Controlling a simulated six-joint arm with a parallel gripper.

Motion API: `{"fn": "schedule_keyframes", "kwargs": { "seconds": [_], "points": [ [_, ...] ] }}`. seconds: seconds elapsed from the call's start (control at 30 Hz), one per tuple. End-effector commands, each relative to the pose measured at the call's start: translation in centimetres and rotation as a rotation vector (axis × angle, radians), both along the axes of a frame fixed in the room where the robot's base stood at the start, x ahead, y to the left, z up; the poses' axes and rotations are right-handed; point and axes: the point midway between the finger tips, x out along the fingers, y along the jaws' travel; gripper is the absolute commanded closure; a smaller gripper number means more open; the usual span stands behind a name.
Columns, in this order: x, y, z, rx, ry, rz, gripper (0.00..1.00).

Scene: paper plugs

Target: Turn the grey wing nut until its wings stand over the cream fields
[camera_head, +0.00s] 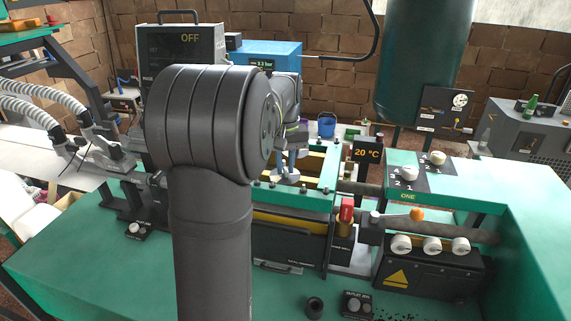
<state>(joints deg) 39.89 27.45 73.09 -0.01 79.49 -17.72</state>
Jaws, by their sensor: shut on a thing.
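My gripper (291,157) points down behind my large dark arm joint, over the green-framed machine in the middle. Its fingers are small in the picture and partly covered by the arm. They are shut on the grey wing nut (286,176), a pale grey piece low between the green rails. Which way its wings point is too small to tell. The cream fields cannot be made out; pale yellowish strips show beside the gripper inside the frame.
My arm covers the left part of the machine. A red-topped piece (347,209), an orange knob (417,214) and a "20 °C" display (367,153) stand to the right. A blue bucket (326,126) is behind. The front green bench (130,285) is mostly clear.

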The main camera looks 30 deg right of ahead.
Motion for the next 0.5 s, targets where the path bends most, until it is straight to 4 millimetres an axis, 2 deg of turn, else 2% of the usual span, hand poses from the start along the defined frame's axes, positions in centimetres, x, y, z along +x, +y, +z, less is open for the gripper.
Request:
{"fn": "schedule_keyframes", "kwargs": {
  "seconds": [0.5],
  "points": [
    [0.14,0.15,0.04,-0.001,-0.001,-0.491,1.0]
  ]
}}
